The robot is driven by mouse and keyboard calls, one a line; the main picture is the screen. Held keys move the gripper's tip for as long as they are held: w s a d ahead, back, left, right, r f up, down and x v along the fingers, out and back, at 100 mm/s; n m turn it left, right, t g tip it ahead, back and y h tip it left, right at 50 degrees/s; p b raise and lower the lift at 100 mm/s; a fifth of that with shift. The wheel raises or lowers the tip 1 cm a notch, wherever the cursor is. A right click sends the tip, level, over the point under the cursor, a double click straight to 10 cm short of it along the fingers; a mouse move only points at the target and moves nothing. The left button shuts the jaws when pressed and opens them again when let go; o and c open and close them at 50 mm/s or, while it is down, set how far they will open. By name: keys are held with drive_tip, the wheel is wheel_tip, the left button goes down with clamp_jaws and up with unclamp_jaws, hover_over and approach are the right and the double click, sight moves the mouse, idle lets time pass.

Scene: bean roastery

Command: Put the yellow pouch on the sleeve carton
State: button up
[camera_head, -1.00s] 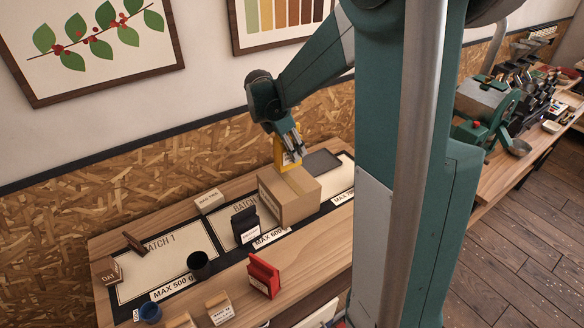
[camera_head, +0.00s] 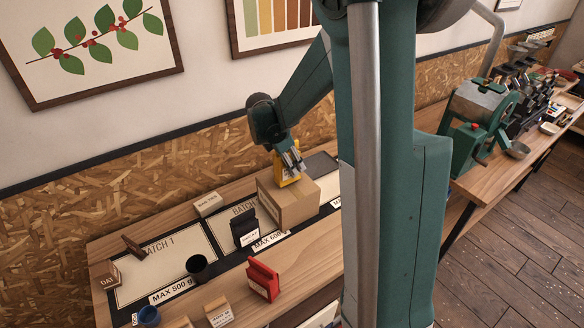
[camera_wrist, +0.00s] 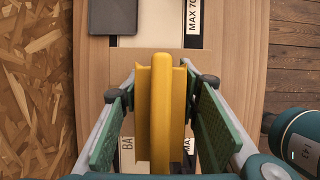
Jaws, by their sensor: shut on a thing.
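The yellow pouch (camera_head: 283,172) is between the fingers of my gripper (camera_head: 293,163), which is shut on it. In the head view the pouch is at the top of the brown sleeve carton (camera_head: 299,204), toward its back left part. I cannot tell whether its base touches the carton top. In the wrist view the pouch (camera_wrist: 160,115) runs lengthwise between the two green finger pads (camera_wrist: 160,122), with the carton top (camera_wrist: 215,66) around it. The fingers partly cover the pouch in the head view.
Left of the carton stand a black pouch (camera_head: 244,231) and a dark cup (camera_head: 198,267). A red pouch (camera_head: 263,280) is in front. A grey tray (camera_head: 320,164) lies behind the carton. A small card block (camera_head: 208,204) stands near the wall. Batch 1's mat (camera_head: 160,266) has bare space.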

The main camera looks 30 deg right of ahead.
drive_tip(key=shift+f, duration=0.75)
drive_tip(key=shift+f, duration=0.2)
drive_tip(key=o, duration=1)
drive_tip(key=shift+r, duration=0.2)
drive_tip(key=shift+v, duration=6.05)
drive_tip(key=shift+s+r, duration=0.1)
